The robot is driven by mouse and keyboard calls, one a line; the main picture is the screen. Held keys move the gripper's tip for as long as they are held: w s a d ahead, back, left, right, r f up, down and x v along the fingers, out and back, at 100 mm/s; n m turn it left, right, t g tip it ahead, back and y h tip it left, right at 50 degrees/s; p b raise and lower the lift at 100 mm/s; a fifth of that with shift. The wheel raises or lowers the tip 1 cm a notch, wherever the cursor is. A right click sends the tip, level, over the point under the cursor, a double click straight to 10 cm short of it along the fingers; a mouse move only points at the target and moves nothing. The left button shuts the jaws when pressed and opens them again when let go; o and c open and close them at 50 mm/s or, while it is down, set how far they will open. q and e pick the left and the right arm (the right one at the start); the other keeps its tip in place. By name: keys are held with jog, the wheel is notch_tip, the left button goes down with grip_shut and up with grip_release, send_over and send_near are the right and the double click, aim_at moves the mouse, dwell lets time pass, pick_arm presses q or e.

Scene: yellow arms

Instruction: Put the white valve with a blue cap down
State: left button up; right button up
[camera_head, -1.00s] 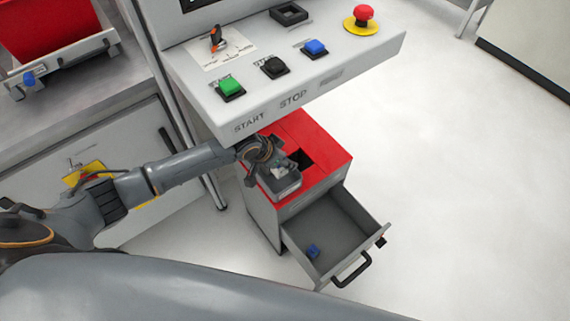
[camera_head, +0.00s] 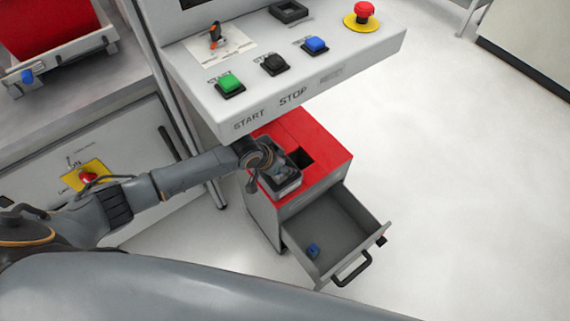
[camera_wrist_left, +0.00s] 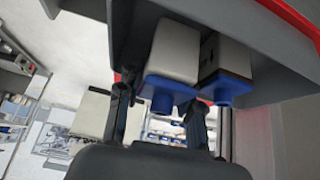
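In the left wrist view, a white valve with a blue cap (camera_wrist_left: 174,55) stands in a grey tray (camera_wrist_left: 277,55). A second white block with a blue end (camera_wrist_left: 226,62) is close beside it, to its right. My left gripper (camera_wrist_left: 160,118) has its fingers apart, with a visible gap between the left finger and the blue cap. In the head view my left gripper (camera_head: 268,160) is at the small grey tray (camera_head: 285,188) on top of the red-topped cabinet (camera_head: 325,165). The arm partly hides what lies in that tray. My right gripper is not in view.
The control panel (camera_head: 290,95) with START and STOP buttons overhangs the cabinet closely. A red bin (camera_head: 50,35) is at upper left. The floor at right is clear.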

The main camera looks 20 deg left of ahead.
pick_arm(q)
jog(key=shift+o, duration=0.9)
jog(key=shift+r, duration=0.25)
jog(key=p+v, duration=0.1)
jog(key=v, duration=0.4)
jog(key=shift+r, duration=0.3)
jog(key=s+a, duration=0.7)
jog(key=s, duration=0.2)
jog(key=shift+s, duration=0.4)
jog(key=shift+r, duration=0.1)
